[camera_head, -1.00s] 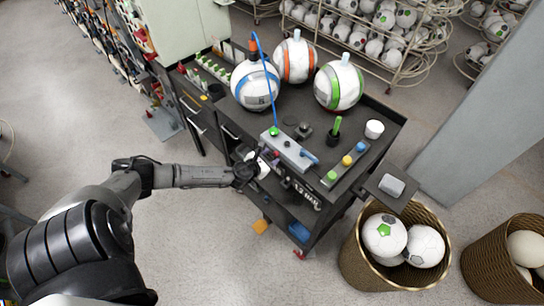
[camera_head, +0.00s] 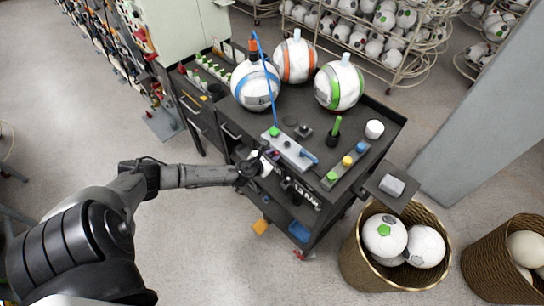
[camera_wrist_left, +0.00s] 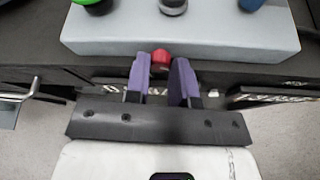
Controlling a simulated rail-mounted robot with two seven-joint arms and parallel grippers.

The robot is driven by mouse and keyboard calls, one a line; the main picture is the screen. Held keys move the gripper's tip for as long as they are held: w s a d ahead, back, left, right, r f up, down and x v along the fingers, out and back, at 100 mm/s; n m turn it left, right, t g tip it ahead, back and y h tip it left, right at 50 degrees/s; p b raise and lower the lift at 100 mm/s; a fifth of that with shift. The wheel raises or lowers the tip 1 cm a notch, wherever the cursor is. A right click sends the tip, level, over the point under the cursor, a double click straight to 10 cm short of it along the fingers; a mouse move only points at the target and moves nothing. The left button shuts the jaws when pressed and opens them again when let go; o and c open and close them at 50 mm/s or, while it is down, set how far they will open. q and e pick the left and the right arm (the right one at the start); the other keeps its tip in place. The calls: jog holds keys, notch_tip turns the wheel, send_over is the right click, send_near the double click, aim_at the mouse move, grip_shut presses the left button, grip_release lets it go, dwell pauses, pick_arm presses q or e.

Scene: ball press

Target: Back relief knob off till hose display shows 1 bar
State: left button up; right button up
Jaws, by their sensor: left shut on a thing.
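A red knob (camera_wrist_left: 160,56) sits on the front side of the grey manifold block (camera_head: 292,151) at the cart's front edge. My left gripper (camera_head: 268,161) reaches it from the front; in the left wrist view its purple fingers (camera_wrist_left: 160,72) are shut on the knob from both sides. White display text (camera_head: 307,196) appears on the cart's front below the block; it seems to end in BAR, but the digits are too small and partly covered to read surely. A blue hose (camera_head: 269,85) rises from the block's green fitting (camera_head: 274,131) to the blue-banded ball (camera_head: 254,88). My right gripper is not visible.
Orange-banded (camera_head: 295,60) and green-banded (camera_head: 340,86) balls stand on the cart. A strip with coloured buttons (camera_head: 346,161) and a white cup (camera_head: 374,129) are right of the block. A wicker basket (camera_head: 359,258) of balls stands at the cart's right front.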

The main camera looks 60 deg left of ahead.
pick_arm(q)
grip_shut()
jog(key=shift+n+h, duration=0.3)
jog(key=shift+a+f+n+t+h+b, duration=0.1)
jog(key=shift+a+n+t+h+b, duration=0.1)
jog(key=shift+n+h+b, duration=0.7)
jog(key=shift+a+n+t+h+b, duration=0.15)
jog(key=shift+n+h+b, duration=0.35)
jog(key=shift+n+b, duration=0.8)
jog(key=o, duration=0.8)
grip_release()
jog(key=shift+c, duration=0.2)
jog(key=shift+s, duration=0.1)
